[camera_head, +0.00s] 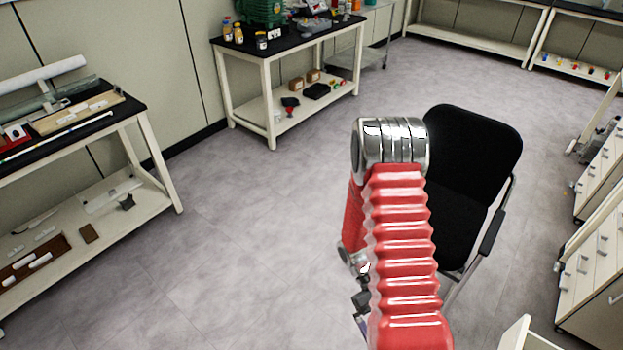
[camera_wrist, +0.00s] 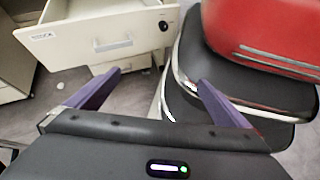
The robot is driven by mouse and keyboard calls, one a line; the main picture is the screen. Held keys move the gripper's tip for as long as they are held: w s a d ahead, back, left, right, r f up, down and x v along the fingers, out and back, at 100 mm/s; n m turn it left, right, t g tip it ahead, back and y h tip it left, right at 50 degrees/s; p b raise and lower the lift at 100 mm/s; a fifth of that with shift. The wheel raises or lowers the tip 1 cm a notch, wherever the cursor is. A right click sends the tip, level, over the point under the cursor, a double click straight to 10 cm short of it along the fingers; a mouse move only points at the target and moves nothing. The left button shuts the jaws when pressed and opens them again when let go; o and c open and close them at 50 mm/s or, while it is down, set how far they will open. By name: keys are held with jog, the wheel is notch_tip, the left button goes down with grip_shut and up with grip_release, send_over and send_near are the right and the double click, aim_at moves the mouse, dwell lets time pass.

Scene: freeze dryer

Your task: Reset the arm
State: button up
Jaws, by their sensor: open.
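My red arm with its silver joint rises through the middle of the head view, folded in front of a black chair. My gripper (camera_wrist: 159,77) shows in the wrist view with its two purple fingers spread wide and nothing between them. In the head view only a small part near the wrist shows beside the red arm; the rest is hidden. Beyond the left finger in the wrist view is a white drawer (camera_wrist: 100,32), pulled out, with a small label and a handle.
The black chair (camera_head: 462,165) stands right behind my arm. A table with bottles and a green crate (camera_head: 262,12) is at the back, and a black-topped bench (camera_head: 75,133) at left. Drawer cabinets (camera_head: 600,255) line the right. Grey floor (camera_head: 240,210) is clear between.

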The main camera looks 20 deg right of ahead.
jog(key=w+a+r+m+t+y, duration=0.15)
jog(key=w+a+r+t, duration=0.35)
jog(key=r, duration=0.5)
jog(key=a+r+t, duration=0.3)
jog(key=r+t, duration=0.1)
jog(key=r, duration=0.5)
jog(key=w+a+r+t+y, duration=0.1)
jog(key=a+r+t, duration=0.3)
jog(key=r, duration=0.5)
jog(key=a+r+t, duration=0.4)
jog(key=r, duration=0.5)
jog(key=shift+w+r, duration=0.2)
jog(key=shift+r, duration=0.2)
jog(key=shift+c, duration=0.3)
